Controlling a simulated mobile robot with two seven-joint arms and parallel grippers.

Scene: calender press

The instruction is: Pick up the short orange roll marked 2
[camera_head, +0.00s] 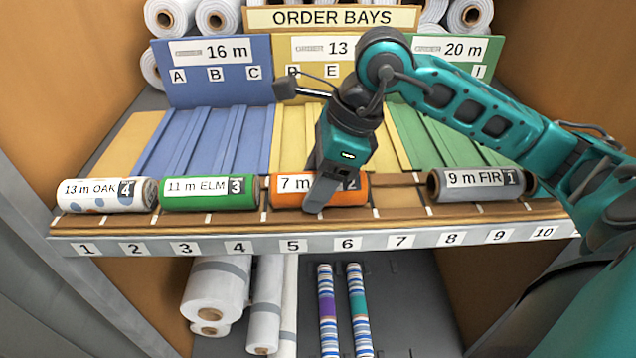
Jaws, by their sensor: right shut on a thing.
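The short orange roll (287,191), labelled 7 m with a 2 on its dark end band, lies on the front ledge above slots 5 and 6. My right gripper (322,196) comes down over its middle and is shut on it, hiding part of the label. The roll still appears level with the ledge; I cannot tell whether it is lifted. My left gripper is not in view.
On the same ledge lie a white roll (105,194) marked 4, a green roll (208,193) marked 3 and a grey roll (478,184) marked 1. Behind are blue (205,140), yellow (295,135) and green (430,138) sloped bays. The ledge between the orange and grey rolls is free.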

